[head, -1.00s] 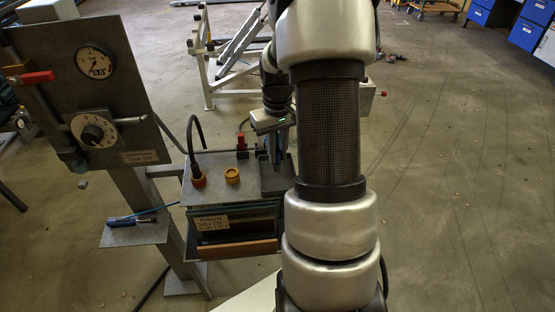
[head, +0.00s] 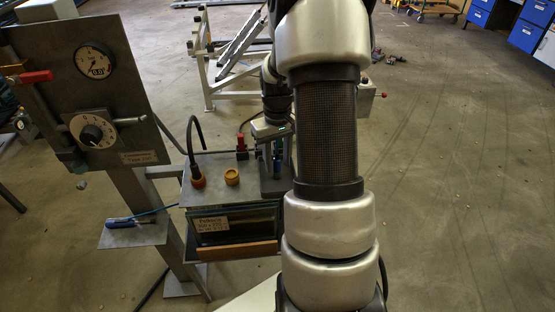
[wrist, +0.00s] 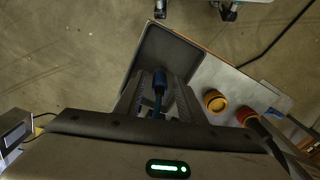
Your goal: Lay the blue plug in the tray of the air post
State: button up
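The blue plug (wrist: 159,86) stands out between my gripper's fingers in the wrist view, over the dark grey tray (wrist: 172,49) on the glass-fronted box. In the head view, a narrow blue strip (head: 277,152) shows between the fingers. My gripper (wrist: 158,93) looks open, with a finger on each side of the plug and a gap on both sides. I cannot tell whether the plug touches the tray. The air post (head: 85,85), with gauge and dial, stands at left. Its small shelf (head: 150,236) carries a blue tool (head: 122,223) on a blue hose.
A metal frame (head: 225,72) stands beyond.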

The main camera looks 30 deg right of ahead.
notch_tip(320, 180, up, 12)
jog(key=p, duration=0.2)
jog(key=shift+r, duration=0.2)
jog(key=shift+c, duration=0.2)
dwell(1.2)
